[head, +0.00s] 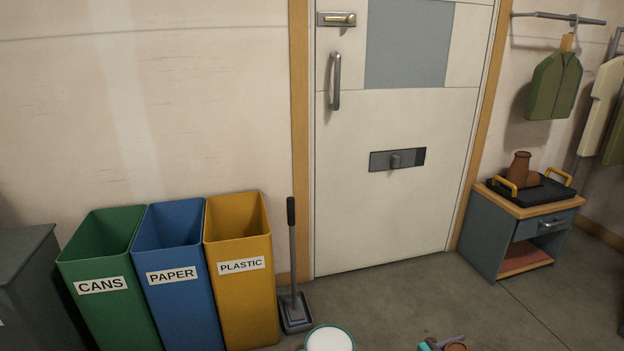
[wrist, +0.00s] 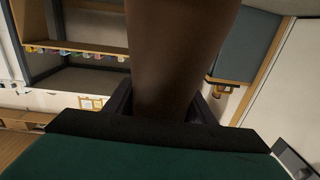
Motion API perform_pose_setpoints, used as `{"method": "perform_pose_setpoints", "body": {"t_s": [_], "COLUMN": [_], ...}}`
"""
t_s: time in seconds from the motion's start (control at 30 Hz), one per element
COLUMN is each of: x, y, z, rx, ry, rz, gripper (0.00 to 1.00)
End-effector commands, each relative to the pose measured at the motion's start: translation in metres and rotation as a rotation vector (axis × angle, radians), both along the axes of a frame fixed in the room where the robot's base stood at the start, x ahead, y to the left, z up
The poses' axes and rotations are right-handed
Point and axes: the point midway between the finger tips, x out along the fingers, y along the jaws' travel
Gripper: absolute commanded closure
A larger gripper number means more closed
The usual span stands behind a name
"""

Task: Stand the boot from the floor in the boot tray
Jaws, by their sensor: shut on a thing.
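My gripper (wrist: 164,102) is shut on a brown boot (wrist: 180,50). In the wrist view its dark fingers lie on both sides of the boot, which fills the upper middle; its ends are out of frame. In the head view a small brown part, apparently the held boot (head: 456,346), shows at the bottom edge beside teal and grey parts. The black boot tray (head: 548,193) lies on the small cabinet at the right, with yellow handles. Another brown boot (head: 519,167) stands upright in its left part. The tray's right part looks bare.
The cabinet (head: 485,234) has a wooden top, a drawer and a lower shelf. Clothes hang above it, including a green jacket (head: 555,85). A closed white door (head: 395,180) is at centre. Green, blue and yellow bins (head: 240,275) and a long-handled dustpan (head: 293,290) stand left. Floor before the door is clear.

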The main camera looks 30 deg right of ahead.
Motion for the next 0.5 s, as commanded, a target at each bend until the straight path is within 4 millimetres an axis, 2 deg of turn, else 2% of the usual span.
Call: {"method": "perform_pose_setpoints", "body": {"t_s": [0.27,0.5], "x": [0.039,0.088], "y": [0.017,0.043], "z": [0.041,0.087], "rx": [-0.004,-0.004], "ry": [0.000,-0.002], "rz": [0.046,0.104], "gripper": [1.00,1.00]}}
